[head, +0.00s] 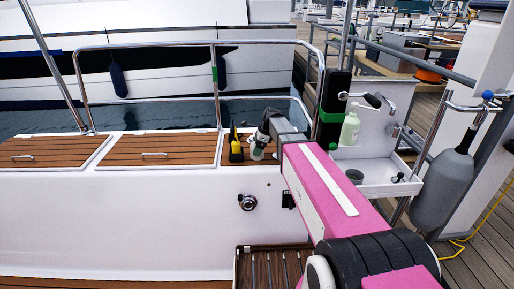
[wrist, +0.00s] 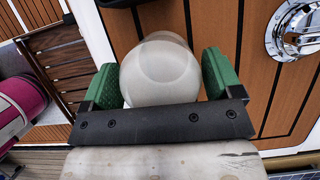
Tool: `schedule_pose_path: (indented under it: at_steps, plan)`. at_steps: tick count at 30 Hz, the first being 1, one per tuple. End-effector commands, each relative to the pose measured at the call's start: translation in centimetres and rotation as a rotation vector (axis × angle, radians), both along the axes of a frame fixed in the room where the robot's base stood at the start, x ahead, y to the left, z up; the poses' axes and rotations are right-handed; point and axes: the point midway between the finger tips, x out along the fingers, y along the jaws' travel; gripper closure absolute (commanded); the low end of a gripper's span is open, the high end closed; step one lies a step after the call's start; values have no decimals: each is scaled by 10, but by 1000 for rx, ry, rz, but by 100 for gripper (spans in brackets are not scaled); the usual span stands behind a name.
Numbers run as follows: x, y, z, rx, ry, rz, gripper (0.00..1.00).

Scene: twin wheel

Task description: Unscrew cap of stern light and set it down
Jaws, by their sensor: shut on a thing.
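The stern light's cap (wrist: 158,70) is a pale, translucent dome in the wrist view. It sits between the green finger pads of my gripper (wrist: 160,88), which is shut on it. Whether the cap is still seated on the light's base cannot be told, since the dome and gripper hide what lies below.
A yellow and black object (head: 236,148) stands just left of my gripper. A white tray (head: 385,190) with a dark round item and small fitting is at right, a pale green bottle (head: 350,129) behind it. Steel rails surround the deck. Teak hatches (head: 160,150) at left are clear.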

Motion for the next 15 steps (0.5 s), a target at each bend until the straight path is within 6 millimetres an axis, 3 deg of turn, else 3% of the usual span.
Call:
schedule_pose_path:
  at_steps: [15]
  plan:
    - [0,0,-9,0,1,0,48]
